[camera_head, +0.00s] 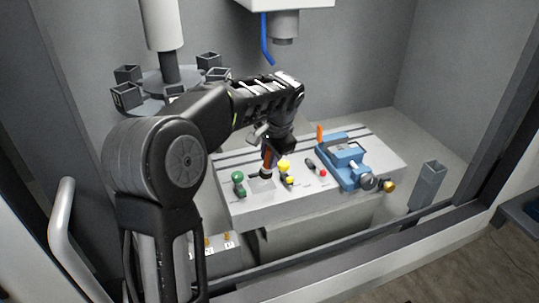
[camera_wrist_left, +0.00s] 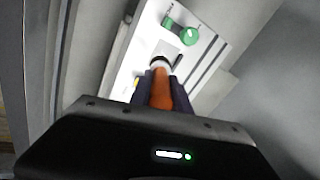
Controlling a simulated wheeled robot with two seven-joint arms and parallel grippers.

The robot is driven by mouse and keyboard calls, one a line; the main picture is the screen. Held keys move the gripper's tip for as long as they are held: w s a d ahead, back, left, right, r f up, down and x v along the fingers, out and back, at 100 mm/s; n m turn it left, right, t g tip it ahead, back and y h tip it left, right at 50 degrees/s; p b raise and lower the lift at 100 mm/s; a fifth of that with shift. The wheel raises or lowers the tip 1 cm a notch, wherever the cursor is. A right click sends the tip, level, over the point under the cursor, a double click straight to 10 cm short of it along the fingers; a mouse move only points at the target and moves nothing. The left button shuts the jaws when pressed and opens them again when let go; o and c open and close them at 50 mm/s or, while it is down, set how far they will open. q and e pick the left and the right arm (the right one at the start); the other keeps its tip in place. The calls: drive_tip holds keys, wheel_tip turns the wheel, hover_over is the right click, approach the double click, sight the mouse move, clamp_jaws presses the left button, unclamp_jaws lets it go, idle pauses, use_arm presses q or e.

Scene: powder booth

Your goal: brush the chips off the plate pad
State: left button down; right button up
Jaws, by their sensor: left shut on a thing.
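My left gripper (camera_head: 267,150) is shut on the orange handle of a brush (camera_wrist_left: 160,92) and holds it pointing down over the left part of the grey slotted table. In the left wrist view the handle sits between the two dark fingers, with a white-and-black brush end beyond it. In the head view the dark brush end (camera_head: 265,175) is over or on a small pale pad (camera_head: 258,184); I cannot tell if it touches. No chips can be made out at this size. My right gripper is not in view.
A green-knobbed part (camera_head: 238,177) stands left of the brush, and yellow-knobbed parts (camera_head: 285,166) stand right of it. A blue vise (camera_head: 342,158) sits further right on the slotted table (camera_head: 280,208). A blue nozzle (camera_head: 267,45) hangs above. A grey bin (camera_head: 427,183) stands at the right.

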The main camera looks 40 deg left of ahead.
sight(269, 178)
use_arm(q)
drive_tip(key=shift+f+b, duration=2.3)
drive_tip(key=shift+f, duration=0.7)
drive_tip(key=shift+f+b, duration=0.5)
drive_tip(key=shift+f, duration=0.2)
drive_tip(key=shift+a+r, duration=0.1)
drive_tip(key=shift+w+a+r+p, duration=0.15)
drive_tip(key=shift+w+a+p, duration=0.45)
drive_tip(key=shift+a+p, duration=0.25)
drive_tip(key=shift+w+a, duration=0.35)
drive_tip(key=shift+a, duration=0.05)
drive_tip(key=shift+a, duration=0.1)
drive_tip(key=shift+w+a+p, duration=0.6)
drive_tip(key=shift+a+p, duration=0.2)
drive_tip(key=shift+p, duration=0.1)
drive_tip(key=shift+w+a+f, duration=0.25)
drive_tip(key=shift+w+a, duration=0.05)
drive_tip(key=shift+a, duration=0.15)
